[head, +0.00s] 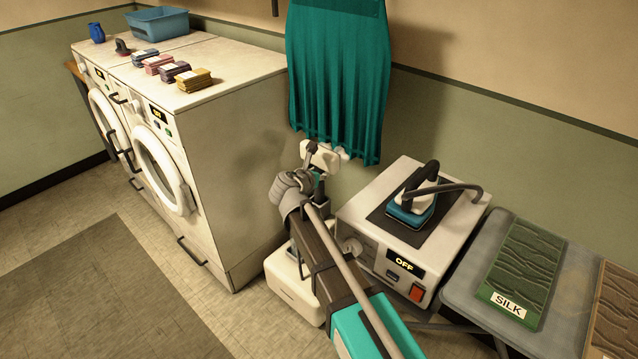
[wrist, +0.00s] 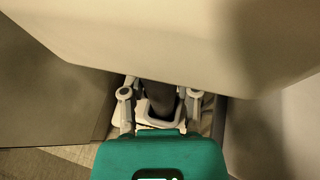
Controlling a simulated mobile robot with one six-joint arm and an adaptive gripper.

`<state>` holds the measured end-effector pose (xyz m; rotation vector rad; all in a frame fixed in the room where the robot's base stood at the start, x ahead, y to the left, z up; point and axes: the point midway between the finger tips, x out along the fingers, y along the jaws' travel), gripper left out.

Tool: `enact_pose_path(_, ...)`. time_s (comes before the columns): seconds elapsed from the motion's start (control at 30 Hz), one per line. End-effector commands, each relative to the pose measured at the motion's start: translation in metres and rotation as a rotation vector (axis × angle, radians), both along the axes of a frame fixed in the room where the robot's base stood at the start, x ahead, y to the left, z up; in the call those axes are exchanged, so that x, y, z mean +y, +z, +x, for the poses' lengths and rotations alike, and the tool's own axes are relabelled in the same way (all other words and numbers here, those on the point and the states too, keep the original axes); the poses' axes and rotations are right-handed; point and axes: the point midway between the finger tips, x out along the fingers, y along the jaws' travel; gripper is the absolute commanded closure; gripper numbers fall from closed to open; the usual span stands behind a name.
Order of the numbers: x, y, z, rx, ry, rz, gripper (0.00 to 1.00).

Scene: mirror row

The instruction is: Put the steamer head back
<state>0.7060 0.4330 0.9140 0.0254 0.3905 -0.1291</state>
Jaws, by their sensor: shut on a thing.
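My gripper (wrist: 160,104) is shut around the dark handle (wrist: 158,92) of the steamer head, with a finger on each side. In the head view, the cream steamer head (head: 324,157) is up at the end of my arm, just below the hem of the hanging teal skirt (head: 338,80). I cannot tell whether it touches the cloth or a holder. In the wrist view, a large cream surface fills the top and hides what lies beyond. The white steamer base (head: 293,287) stands on the floor below, partly behind my arm. My fingers are hard to make out in the head view.
White washing machines (head: 225,150) stand left, with a blue basket (head: 157,22) and folded cloth stacks on top. To the right is an ironing unit (head: 365,215) marked OFF, with an iron (head: 412,207) on it. Beyond is a board with a SILK pad (head: 525,262). The left floor is clear.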

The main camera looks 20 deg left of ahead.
Motion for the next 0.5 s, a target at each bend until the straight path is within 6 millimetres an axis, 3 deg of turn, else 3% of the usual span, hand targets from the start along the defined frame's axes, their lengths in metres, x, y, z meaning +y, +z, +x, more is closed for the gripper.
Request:
enact_pose_path(0.23, 0.000, -0.023, 0.000, -0.001, 0.000, -0.001, 1.00)
enact_pose_path(0.5, 0.000, -0.031, 0.000, -0.001, 0.000, -0.001, 1.00)
